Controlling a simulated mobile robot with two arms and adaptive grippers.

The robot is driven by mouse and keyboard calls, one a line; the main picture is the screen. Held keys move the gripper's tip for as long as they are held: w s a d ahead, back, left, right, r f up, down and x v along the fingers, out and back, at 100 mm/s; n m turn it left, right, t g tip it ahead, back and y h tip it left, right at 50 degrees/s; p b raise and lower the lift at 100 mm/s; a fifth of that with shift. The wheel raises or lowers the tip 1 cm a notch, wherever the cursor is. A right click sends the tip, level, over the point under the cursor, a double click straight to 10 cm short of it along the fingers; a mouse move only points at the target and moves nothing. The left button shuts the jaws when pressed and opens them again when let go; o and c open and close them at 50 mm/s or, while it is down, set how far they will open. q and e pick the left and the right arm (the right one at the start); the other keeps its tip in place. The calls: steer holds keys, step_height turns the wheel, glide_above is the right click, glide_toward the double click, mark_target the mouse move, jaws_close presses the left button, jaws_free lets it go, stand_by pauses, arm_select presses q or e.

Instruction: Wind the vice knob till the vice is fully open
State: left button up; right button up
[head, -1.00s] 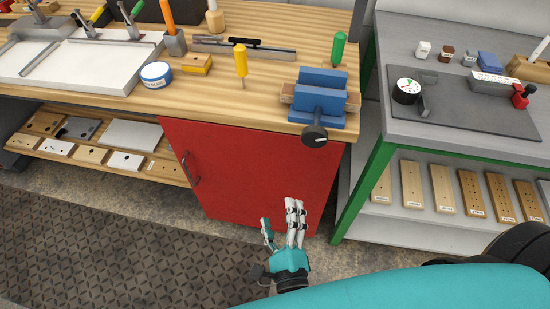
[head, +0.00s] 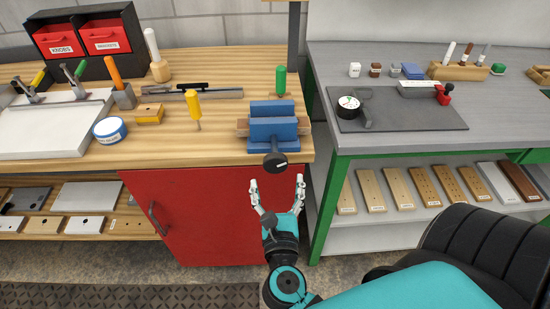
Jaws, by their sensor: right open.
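The blue vice (head: 272,128) sits at the front right corner of the wooden workbench (head: 225,150). A wooden piece shows at its sides, between the blue jaws. Its black knob (head: 275,162) sticks out over the bench's front edge, with a pale mark on its face. My right gripper (head: 277,183) is below and just in front of the knob, fingers spread and pointing up toward it. It is open and empty. Whether it touches the knob cannot be told, but a small gap seems to show. My left gripper is not in view.
A yellow-handled tool (head: 194,104) and a green-handled tool (head: 280,80) stand near the vice. A red cabinet door (head: 205,215) is under the bench. A grey table (head: 400,142) with green legs stands close on the right, its dark mat holding a dial gauge (head: 348,104).

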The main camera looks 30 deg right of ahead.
mark_target(276, 168)
steer(key=p+x, duration=0.1)
steer(key=x, duration=0.6)
steer(key=shift+p, duration=0.3)
steer(key=shift+s, duration=0.1)
steer(key=c, duration=1.2)
